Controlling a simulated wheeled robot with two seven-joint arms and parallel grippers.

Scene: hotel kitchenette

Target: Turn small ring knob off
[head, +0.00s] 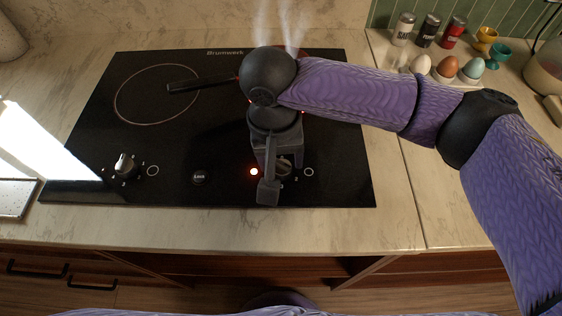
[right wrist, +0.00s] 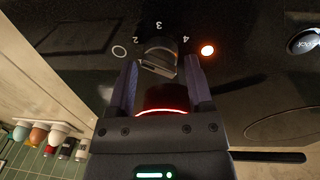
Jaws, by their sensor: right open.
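The right-hand cooktop knob (head: 285,166) is dark and partly covered by my right gripper (head: 272,186). In the right wrist view the knob (right wrist: 158,54) lies between the tips of my open right gripper (right wrist: 160,70), with a visible gap on each side. Printed numbers surround it. A lit orange-red indicator (head: 254,171) is beside it, and a small ring mark (head: 308,172) is on its other side. A red glowing arc (right wrist: 162,111) shows between the fingers. The left-hand knob (head: 124,165) has a pale grip. My left gripper is out of view.
The black cooktop (head: 75,150) has an unlit ring (head: 150,121) at left. A black handle (head: 190,86) runs toward my wrist, which hides what lies behind it. Steam rises there. Eggs (head: 446,67), shakers and egg cups stand at the back right. The front counter edge is clear.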

